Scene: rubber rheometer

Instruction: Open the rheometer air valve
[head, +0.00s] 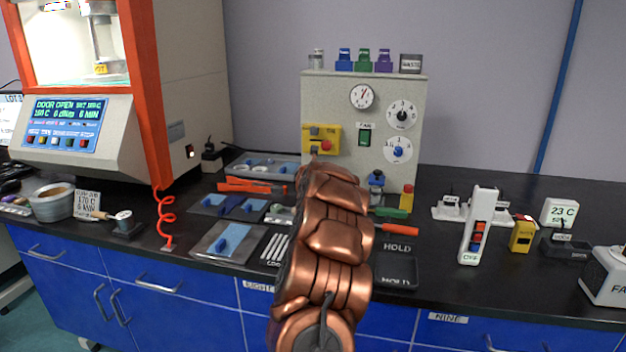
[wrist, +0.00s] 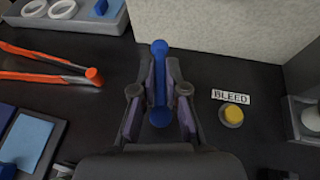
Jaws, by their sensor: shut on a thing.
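A blue lever with a round knob (wrist: 160,117) shows in the wrist view, standing at the foot of a grey panel. I take it for the air valve handle, though no label for it is visible. My gripper (wrist: 160,88) has a finger on each side of the lever and is shut on it. In the head view my copper-coloured arm hides the gripper and the lever. The rheometer (head: 75,125) stands at the left with an orange frame, and its screen reads DOOR OPEN.
A yellow button (wrist: 232,116) beside a BLEED label sits right of the lever. Orange-handled pliers (wrist: 40,65) and a grey tray (wrist: 85,22) lie to the left. The grey panel (head: 335,90) with dials rises behind. Tools and small devices crowd the black bench.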

